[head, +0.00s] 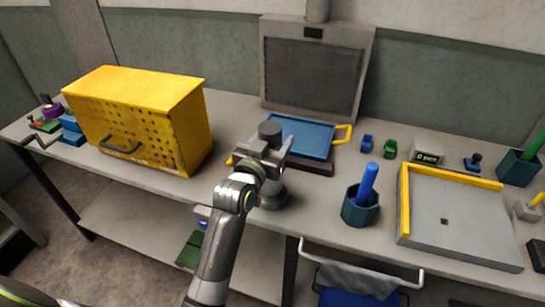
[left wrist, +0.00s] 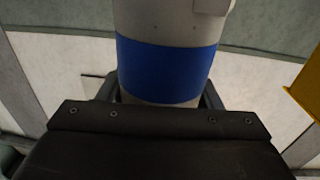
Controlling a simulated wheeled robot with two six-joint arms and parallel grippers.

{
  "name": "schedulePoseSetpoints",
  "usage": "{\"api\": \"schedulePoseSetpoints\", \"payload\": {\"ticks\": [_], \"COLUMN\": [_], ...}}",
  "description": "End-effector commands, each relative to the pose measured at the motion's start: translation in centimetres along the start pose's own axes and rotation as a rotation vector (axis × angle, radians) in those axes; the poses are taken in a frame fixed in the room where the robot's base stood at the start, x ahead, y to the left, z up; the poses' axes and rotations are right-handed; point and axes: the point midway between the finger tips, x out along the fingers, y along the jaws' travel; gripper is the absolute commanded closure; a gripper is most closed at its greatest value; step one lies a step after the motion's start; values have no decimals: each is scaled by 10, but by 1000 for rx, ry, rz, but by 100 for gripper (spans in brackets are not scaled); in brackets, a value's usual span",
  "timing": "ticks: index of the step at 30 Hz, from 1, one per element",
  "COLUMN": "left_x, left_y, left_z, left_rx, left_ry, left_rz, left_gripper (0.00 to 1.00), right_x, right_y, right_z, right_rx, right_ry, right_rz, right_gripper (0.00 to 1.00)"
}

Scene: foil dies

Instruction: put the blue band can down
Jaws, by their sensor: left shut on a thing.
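The blue band can (left wrist: 168,70) fills the upper middle of the left wrist view, pale grey with a wide blue band. My left gripper (head: 268,152) is shut on it, and dark finger parts show on both sides of the can. In the head view a dark round top stands up at the gripper, in front of the blue tray (head: 308,136); the band is hidden there. Whether the can touches anything below cannot be told. My right gripper is in neither view.
A yellow perforated box (head: 185,125) stands left of the gripper. A grey screen-like panel (head: 315,70) rises behind the tray. To the right are a dark teal cup (head: 359,211) with a blue stick and a shallow grey tray (head: 460,222) with yellow edges. Bare tabletop (head: 228,112) shows beside the yellow box.

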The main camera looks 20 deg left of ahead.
Motion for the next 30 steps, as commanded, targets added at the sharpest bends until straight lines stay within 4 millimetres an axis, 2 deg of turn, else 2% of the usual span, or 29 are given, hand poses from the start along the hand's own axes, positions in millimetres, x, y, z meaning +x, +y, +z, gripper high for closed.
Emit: {"api": "schedulePoseSetpoints", "payload": {"ticks": [9, 21, 22, 27, 30], "left_x": [0, 0, 0, 0, 0], "left_y": [0, 0, 0, 0, 0], "left_z": [35, 41, 42, 42, 42], "left_rx": [-1, -1, -1, 0, 0], "left_ry": [3, 5, 1, 0, 0], "left_rz": [0, -1, -1, -1, -1], "left_gripper": [98, 98, 40, 19, 19], "right_x": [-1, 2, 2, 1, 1], "right_y": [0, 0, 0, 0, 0], "right_z": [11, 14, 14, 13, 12], "right_rx": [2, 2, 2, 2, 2], "right_ry": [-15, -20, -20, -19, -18], "right_rz": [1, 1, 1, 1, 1], "right_gripper": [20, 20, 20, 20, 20]}}
